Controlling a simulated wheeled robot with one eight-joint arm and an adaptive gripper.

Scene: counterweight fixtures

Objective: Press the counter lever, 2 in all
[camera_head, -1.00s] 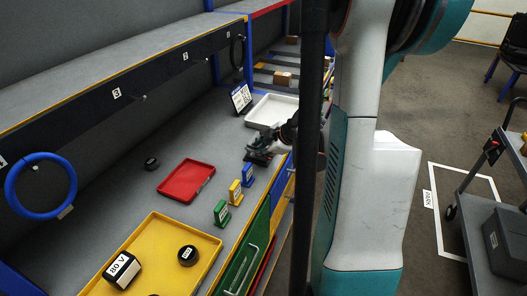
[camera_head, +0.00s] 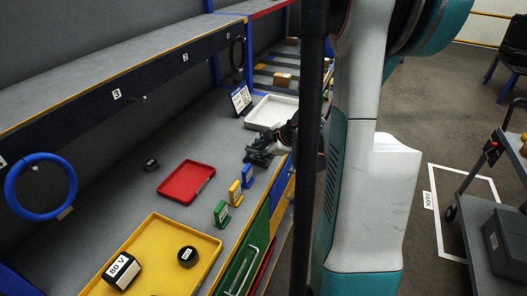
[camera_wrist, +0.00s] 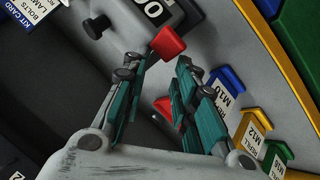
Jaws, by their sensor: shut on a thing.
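In the wrist view, my gripper (camera_wrist: 167,58) has its two teal-and-black fingers on either side of a red lever knob (camera_wrist: 168,41), shut on it at the tips. The dark counter (camera_wrist: 156,10) sits just beyond the knob, with white digits partly cut off by the frame; a 0 shows. A second red piece (camera_wrist: 163,106) shows partly behind the right finger; I cannot tell what it is. In the head view, my gripper (camera_head: 259,155) is low over the bench near its front edge, and the counter and lever cannot be made out there.
Blue (camera_head: 248,176), yellow (camera_head: 235,192) and green (camera_head: 221,212) labelled blocks stand along the bench's front edge, close to my gripper. A red tray (camera_head: 186,196), a white tray (camera_head: 291,106) and a yellow tray (camera_head: 211,242) lie nearby.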

